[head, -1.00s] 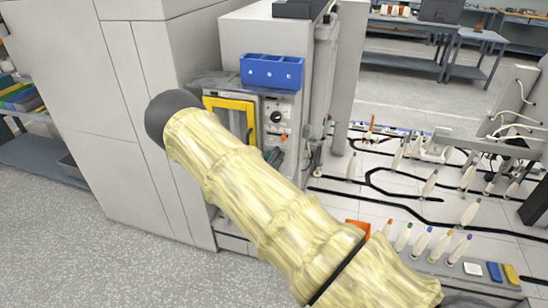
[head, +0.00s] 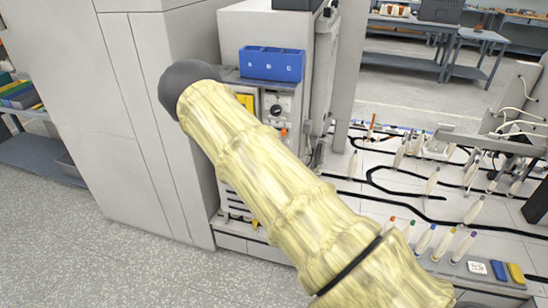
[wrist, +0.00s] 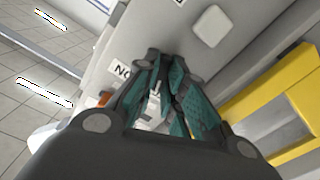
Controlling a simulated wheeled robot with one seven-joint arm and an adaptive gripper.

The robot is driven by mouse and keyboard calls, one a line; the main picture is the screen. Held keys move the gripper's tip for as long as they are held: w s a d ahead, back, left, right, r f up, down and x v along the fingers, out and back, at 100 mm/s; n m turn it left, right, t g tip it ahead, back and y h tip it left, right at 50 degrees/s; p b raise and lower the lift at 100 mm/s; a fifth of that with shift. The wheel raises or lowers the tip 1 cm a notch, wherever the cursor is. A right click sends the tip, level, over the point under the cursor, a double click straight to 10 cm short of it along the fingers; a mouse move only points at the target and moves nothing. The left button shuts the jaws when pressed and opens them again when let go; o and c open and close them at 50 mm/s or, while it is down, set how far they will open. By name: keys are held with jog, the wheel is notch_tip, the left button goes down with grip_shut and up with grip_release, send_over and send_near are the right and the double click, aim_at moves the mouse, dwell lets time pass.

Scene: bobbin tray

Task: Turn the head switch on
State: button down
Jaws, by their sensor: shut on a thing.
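In the wrist view my gripper (wrist: 166,68) has its teal fingers close together at the light grey panel of the machine. A small pale grey part (wrist: 153,104) shows between the fingers and looks like the head switch; its on or off position cannot be read. A label reading "NO" (wrist: 120,72) is partly covered beside the left finger. In the head view the panel's black knob (head: 276,110) and an orange tip (head: 284,132) show above my yellow-sleeved arm. The arm hides my gripper and the lower panel there.
A yellow frame (wrist: 301,88) stands right of my gripper in the wrist view. A blue bin (head: 271,63) sits above the panel. Open floor lies at lower left.

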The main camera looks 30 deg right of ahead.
jog(key=shift+s+f+m+b, duration=0.1)
jog(key=shift+m+b, duration=2.5)
jog(key=shift+m, duration=0.4)
jog(key=shift+f+m+b, duration=0.1)
jog(key=shift+m+b, duration=2.5)
jog(key=shift+m, duration=0.4)
jog(key=c, duration=1.5)
grip_release()
jog(key=shift+r, duration=0.1)
jog(key=shift+s, duration=0.1)
jog(key=v, duration=1.1)
jog(key=shift+s+a, duration=0.25)
jog(key=shift+a, duration=0.05)
